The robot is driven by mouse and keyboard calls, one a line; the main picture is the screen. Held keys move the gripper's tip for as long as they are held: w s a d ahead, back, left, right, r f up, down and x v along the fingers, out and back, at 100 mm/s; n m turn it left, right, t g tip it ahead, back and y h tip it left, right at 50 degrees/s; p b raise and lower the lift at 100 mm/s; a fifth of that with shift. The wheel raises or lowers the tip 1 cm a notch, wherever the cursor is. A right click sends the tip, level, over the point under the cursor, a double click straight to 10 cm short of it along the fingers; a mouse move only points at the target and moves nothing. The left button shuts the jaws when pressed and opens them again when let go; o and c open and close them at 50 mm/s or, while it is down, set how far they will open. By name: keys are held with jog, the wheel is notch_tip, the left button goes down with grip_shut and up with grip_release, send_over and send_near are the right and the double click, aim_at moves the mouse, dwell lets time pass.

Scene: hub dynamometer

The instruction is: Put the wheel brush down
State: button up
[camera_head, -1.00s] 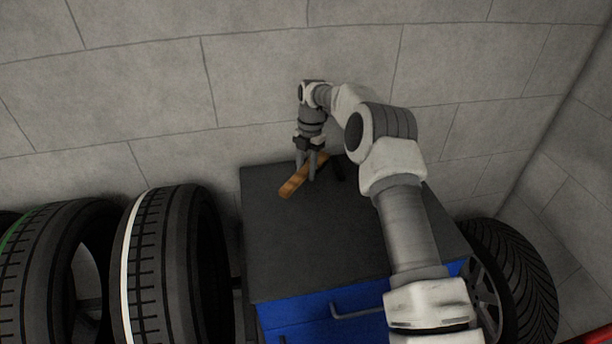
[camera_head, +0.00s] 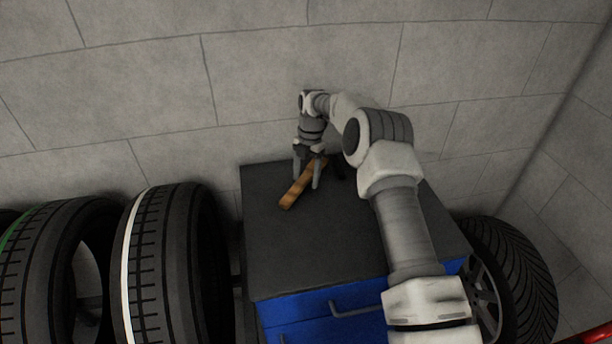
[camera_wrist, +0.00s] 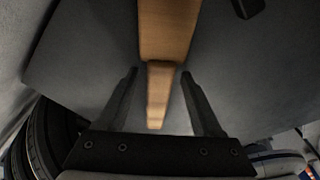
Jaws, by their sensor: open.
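The wheel brush (camera_head: 291,197) shows as a tan wooden handle lying on or just above the dark top of the blue cabinet (camera_head: 290,255). Its far end is hidden behind my gripper, so I cannot see the bristles. My gripper (camera_head: 307,182) points down over the back of the cabinet top, its fingers spread on either side of the handle. In the wrist view the handle (camera_wrist: 167,28) runs between the open fingers (camera_wrist: 159,73), with a visible gap to each.
A small dark object (camera_head: 339,173) lies right of my gripper; a black piece (camera_wrist: 248,7) shows at the wrist view's top. Tires (camera_head: 170,265) stand left, and a wheel (camera_head: 515,275) right. A block wall rises behind. The cabinet top's front left is clear.

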notch_tip(320, 180, up, 12)
jog(key=w+d, duration=0.1)
jog(key=w, duration=0.1)
notch_tip(320, 180, up, 14)
jog(key=m+t, duration=0.2)
jog(key=m, duration=0.5)
send_over(309, 171)
jog(key=s+d, duration=0.2)
jog(key=s, duration=0.4)
jog(key=s+d+r+m+t, duration=0.1)
jog(key=s+d+r+m, duration=0.2)
jog(key=s+m, duration=0.35)
jog(key=s+d+r+m+t+h, duration=0.1)
jog(key=s+d+r+m, duration=0.15)
jog(key=s, duration=0.65)
jog(key=s+d+r+m+t, duration=0.1)
jog(key=s+d+r+m, duration=0.3)
jog(key=s, duration=0.4)
jog(key=s+f+m+t, duration=0.1)
jog(key=s+f+m, duration=0.2)
jog(key=s, duration=0.3)
jog(key=s+d+f+m+t, duration=0.1)
jog(key=s+f+m, duration=0.2)
jog(key=s+m, duration=0.3)
jog(key=shift+s, duration=0.15)
jog(key=shift+o, duration=0.4)
